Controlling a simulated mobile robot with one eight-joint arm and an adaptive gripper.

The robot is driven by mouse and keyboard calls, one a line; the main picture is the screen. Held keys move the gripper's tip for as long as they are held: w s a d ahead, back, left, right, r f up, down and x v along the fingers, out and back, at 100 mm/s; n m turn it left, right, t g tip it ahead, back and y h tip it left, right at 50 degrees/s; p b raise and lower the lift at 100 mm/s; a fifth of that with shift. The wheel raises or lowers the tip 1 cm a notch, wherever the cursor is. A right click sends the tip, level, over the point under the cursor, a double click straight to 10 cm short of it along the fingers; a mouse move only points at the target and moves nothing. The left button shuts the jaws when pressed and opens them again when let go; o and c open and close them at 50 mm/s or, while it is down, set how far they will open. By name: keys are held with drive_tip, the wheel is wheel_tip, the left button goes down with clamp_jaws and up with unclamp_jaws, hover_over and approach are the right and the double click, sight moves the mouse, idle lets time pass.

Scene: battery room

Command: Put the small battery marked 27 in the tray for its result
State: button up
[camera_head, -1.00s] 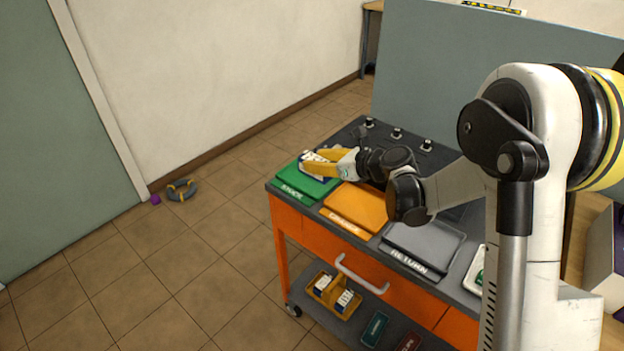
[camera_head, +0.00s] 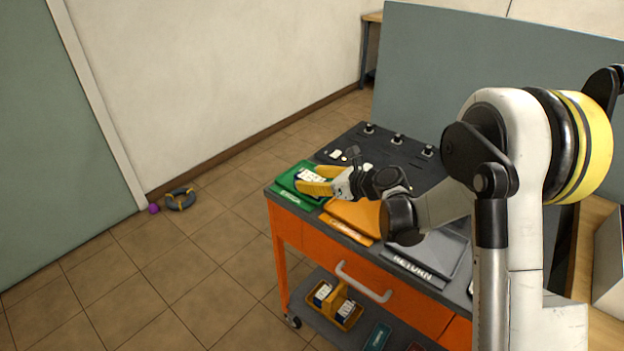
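My gripper (camera_head: 311,180) has yellow fingers and is low over the green tray (camera_head: 283,196) at the left end of the cart. A small battery (camera_head: 309,175) with a white label sits between the fingers, which appear closed on it. Its number is too small to read. I cannot tell whether it touches the tray floor. The orange tray (camera_head: 345,226) is in the middle, partly behind my wrist. The grey tray (camera_head: 412,270), marked RETURN, is to the right, partly covered by my arm.
A dark panel (camera_head: 355,142) with several black knobs lies behind the trays. The orange cart has a drawer handle (camera_head: 362,282). Its lower shelf holds a yellow bin (camera_head: 340,305) with white-labelled batteries. A grey-yellow ring (camera_head: 181,200) and purple ball (camera_head: 153,208) lie on the floor.

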drive_tip(key=shift+d+r, duration=0.1)
drive_tip(key=shift+r, duration=0.2)
drive_tip(key=p+v, duration=0.4)
drive_tip(key=v, duration=0.7)
drive_tip(key=shift+s+d+r, duration=0.15)
drive_tip(key=shift+s+d, duration=0.1)
drive_tip(key=s+d+r+n+g+h, duration=0.1)
drive_tip(key=s+d+r+n+h, duration=0.2)
drive_tip(key=s+n, duration=0.35)
drive_tip(key=s+d+r+n+h, duration=0.1)
drive_tip(key=s+r+n+h, duration=0.25)
drive_tip(key=s+n, duration=0.3)
drive_tip(key=s+d+n+h, duration=0.2)
drive_tip(key=s+d+n, duration=0.2)
drive_tip(key=s+n, duration=0.2)
drive_tip(key=s+d+r+n+h, duration=0.1)
drive_tip(key=s+d+n+h, duration=0.1)
drive_tip(key=s+d+n, duration=0.2)
drive_tip(key=s+n, duration=0.2)
drive_tip(key=s, duration=0.2)
drive_tip(key=shift+s+r+n, duration=0.25)
drive_tip(key=shift+s+n, duration=0.05)
drive_tip(key=shift+s, duration=0.1)
